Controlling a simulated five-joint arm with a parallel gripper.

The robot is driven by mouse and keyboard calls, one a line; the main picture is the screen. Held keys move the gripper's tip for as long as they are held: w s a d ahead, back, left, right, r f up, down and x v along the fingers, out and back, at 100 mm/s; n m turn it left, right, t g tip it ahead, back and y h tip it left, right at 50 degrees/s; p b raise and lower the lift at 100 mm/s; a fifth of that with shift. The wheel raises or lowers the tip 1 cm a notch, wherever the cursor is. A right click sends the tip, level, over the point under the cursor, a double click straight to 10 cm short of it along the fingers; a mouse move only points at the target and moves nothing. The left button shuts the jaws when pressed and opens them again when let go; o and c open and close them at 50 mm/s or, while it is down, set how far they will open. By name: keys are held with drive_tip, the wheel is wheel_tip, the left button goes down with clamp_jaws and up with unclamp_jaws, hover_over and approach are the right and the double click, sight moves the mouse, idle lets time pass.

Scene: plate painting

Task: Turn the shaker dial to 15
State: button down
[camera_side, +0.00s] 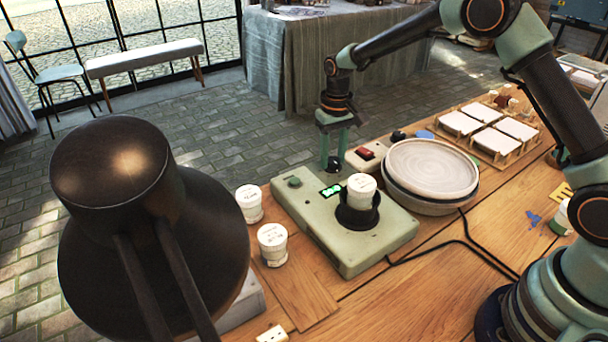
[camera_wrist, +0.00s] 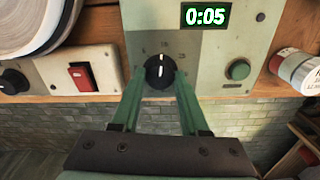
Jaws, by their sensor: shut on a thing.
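The shaker is a pale green box (camera_side: 376,246) on the wooden bench, with a white-lidded jar (camera_side: 362,186) in its black holder. In the wrist view its front panel (camera_wrist: 215,58) carries a round black dial (camera_wrist: 159,73) with a white pointer mark. The pointer stands about straight up, towards the middle of three small printed marks, which are hard to read. The green display (camera_wrist: 206,16) reads 0:05. My gripper (camera_wrist: 160,78) is shut on the dial, one finger on each side. In the side view my gripper (camera_side: 333,158) reaches down behind the shaker, and the dial is hidden.
A green button (camera_wrist: 238,69) is right of the dial. A control box with a red switch (camera_wrist: 83,77) and a round plate (camera_side: 430,168) on a wheel stand beside the shaker. Two white jars (camera_side: 249,203) (camera_side: 272,244) stand left of it. A dark lamp (camera_side: 140,230) fills the left foreground.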

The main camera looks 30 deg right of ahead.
sight(333, 160)
drive_tip(key=m, duration=0.4)
drive_tip(key=shift+m, duration=0.3)
drive_tip(key=shift+r+m, duration=0.1)
drive_tip(key=shift+m, duration=2.4)
drive_tip(key=shift+c, duration=2.1)
unclamp_jaws()
wheel_tip(333, 160, up, 12)
